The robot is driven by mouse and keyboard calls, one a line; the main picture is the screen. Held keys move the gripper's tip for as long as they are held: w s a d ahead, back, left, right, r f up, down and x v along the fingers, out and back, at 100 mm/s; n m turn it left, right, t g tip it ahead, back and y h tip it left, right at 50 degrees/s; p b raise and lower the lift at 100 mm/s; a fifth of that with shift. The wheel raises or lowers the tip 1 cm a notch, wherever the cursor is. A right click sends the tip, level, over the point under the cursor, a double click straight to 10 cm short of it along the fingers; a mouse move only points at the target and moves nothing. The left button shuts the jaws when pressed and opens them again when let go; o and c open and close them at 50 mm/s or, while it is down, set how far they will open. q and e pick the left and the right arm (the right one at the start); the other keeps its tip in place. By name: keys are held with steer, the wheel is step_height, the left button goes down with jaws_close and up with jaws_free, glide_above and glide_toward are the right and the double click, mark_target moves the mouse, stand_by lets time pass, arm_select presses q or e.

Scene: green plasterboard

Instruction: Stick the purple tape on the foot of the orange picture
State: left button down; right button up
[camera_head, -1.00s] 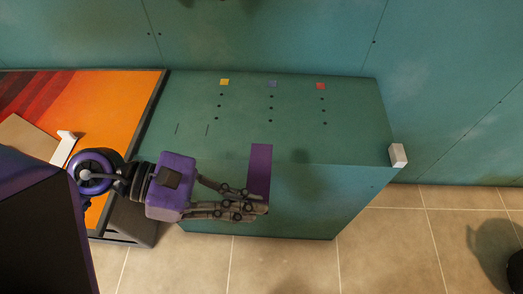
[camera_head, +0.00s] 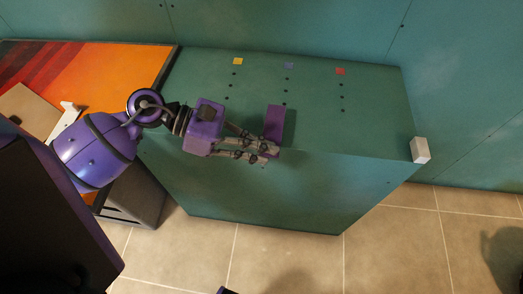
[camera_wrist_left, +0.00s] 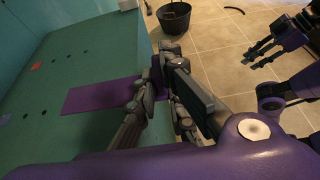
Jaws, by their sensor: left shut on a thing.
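The purple tape (camera_head: 274,120) is a flat strip at the front edge of the green box, in front of the rows of dark holes. It also shows as a long strip in the left wrist view (camera_wrist_left: 92,97). My left gripper (camera_head: 272,150) is shut on its near end; whether the tape touches the box top is unclear. The orange picture (camera_head: 125,75), orange with red stripes and a dark frame, lies at the left. My arm hides part of its near side. My right gripper (camera_wrist_left: 265,45) shows open and empty over the floor in the left wrist view.
The green box top (camera_head: 370,125) carries yellow (camera_head: 238,61), bluish (camera_head: 289,65) and red (camera_head: 340,71) squares. A white block (camera_head: 420,150) sits at its right corner. A white piece (camera_head: 66,119) lies on the picture. A black bucket (camera_wrist_left: 174,17) stands on the tiled floor.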

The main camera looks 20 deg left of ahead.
arm_select(q)
steer(key=f, duration=0.2)
steer(key=shift+w+f, duration=0.3)
steer(key=shift+w, duration=0.1)
steer(key=shift+a+f, duration=0.1)
steer(key=shift+f, duration=0.4)
steer(key=shift+f, duration=0.1)
steer(key=shift+f, duration=0.15)
steer(key=c, duration=1.9)
jaws_free()
steer(key=shift+o, duration=0.3)
